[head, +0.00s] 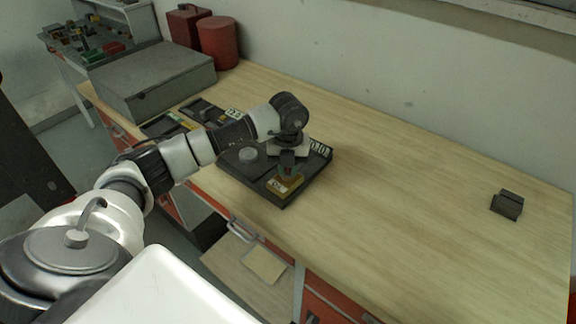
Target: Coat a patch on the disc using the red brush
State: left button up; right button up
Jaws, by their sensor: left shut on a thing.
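A grey round disc (248,155) lies on a dark square tray (255,184) on the wooden bench. My left gripper (287,168) points down over the right half of this tray. It is shut on a small dark thing, mostly hidden between the fingers. I cannot tell whether this is the red brush. A yellow-brown block (284,186) sits directly below the fingertips. I cannot tell whether the held thing touches it. No red brush can be made out elsewhere. My right gripper is not in view.
Dark trays (172,124) with small parts lie to the left, before a large grey case (152,80). A red can (217,42) and a red box (187,25) stand behind. A small dark block (507,204) sits far right. The bench (410,180) between is clear.

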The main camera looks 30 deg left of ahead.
pick_arm(q)
notch_tip(320, 180, up, 2)
jog(key=shift+r+p, duration=0.1)
jog(key=shift+p, duration=0.6)
jog(key=shift+r+p, duration=1.5)
jog(key=shift+r, duration=0.9)
jog(key=shift+f, duration=0.1)
